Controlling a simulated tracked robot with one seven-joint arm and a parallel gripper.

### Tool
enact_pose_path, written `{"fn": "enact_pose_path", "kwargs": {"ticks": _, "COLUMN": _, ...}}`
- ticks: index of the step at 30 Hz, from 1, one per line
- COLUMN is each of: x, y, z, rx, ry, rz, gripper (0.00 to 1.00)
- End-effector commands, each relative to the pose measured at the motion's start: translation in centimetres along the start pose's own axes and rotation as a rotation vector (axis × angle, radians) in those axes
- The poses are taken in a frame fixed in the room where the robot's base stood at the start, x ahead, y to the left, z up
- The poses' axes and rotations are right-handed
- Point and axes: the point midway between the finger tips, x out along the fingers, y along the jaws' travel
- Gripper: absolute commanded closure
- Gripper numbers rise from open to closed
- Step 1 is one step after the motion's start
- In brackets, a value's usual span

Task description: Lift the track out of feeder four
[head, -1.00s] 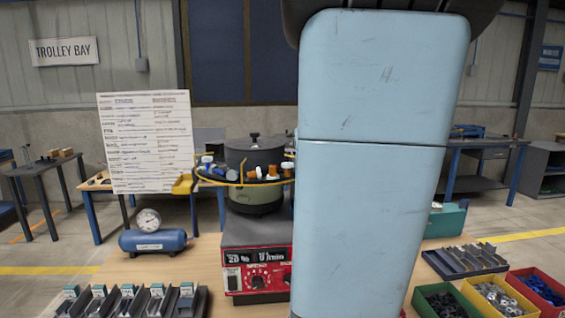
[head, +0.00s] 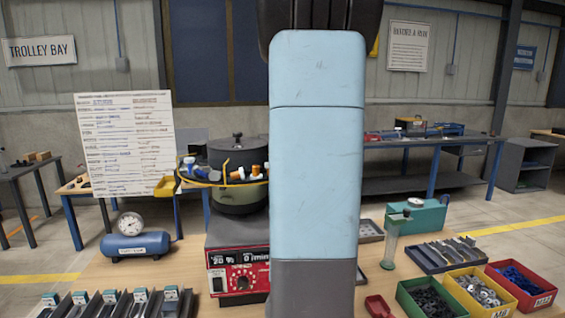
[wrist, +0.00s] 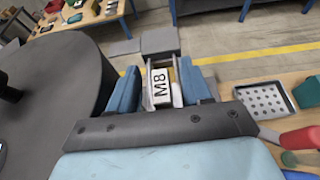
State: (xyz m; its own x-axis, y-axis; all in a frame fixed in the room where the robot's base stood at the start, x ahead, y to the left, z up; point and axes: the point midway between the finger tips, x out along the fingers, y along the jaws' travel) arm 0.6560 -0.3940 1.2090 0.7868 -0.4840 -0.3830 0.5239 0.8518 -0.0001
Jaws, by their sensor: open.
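A bowl feeder (head: 238,196) with a dark lidded top and yellow-edged rim stands on a red and grey control box (head: 236,272) in the head view, partly behind my blue arm. No number four shows on it. In the wrist view, a large dark round body (wrist: 45,85) fills the left. My gripper (wrist: 160,72) shows there with its two blue fingers apart. A pale channel-like piece with a white M8 label (wrist: 160,90) lies between them; I cannot tell if it is the track or whether the fingers touch it. My arm hides the gripper in the head view.
Grey holders with teal tags (head: 125,303) stand at front left, near a blue air tank (head: 134,247). At right are a dark rack (head: 446,256) of grey strips and red, yellow and green bins (head: 484,290). A perforated tray (wrist: 266,99) lies right of the gripper.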

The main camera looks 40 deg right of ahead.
Motion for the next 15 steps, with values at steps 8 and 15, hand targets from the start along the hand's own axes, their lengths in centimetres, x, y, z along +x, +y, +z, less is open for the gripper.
{"fn": "enact_pose_path", "kwargs": {"ticks": 8, "x": 1.47, "y": -0.06, "z": 0.00, "rx": -0.001, "ry": 0.000, "rz": -0.001, "gripper": 0.51}}
{"fn": "enact_pose_path", "kwargs": {"ticks": 15, "x": 1.45, "y": -0.04, "z": -0.02, "rx": -0.001, "ry": 0.000, "rz": 0.000, "gripper": 0.58}}
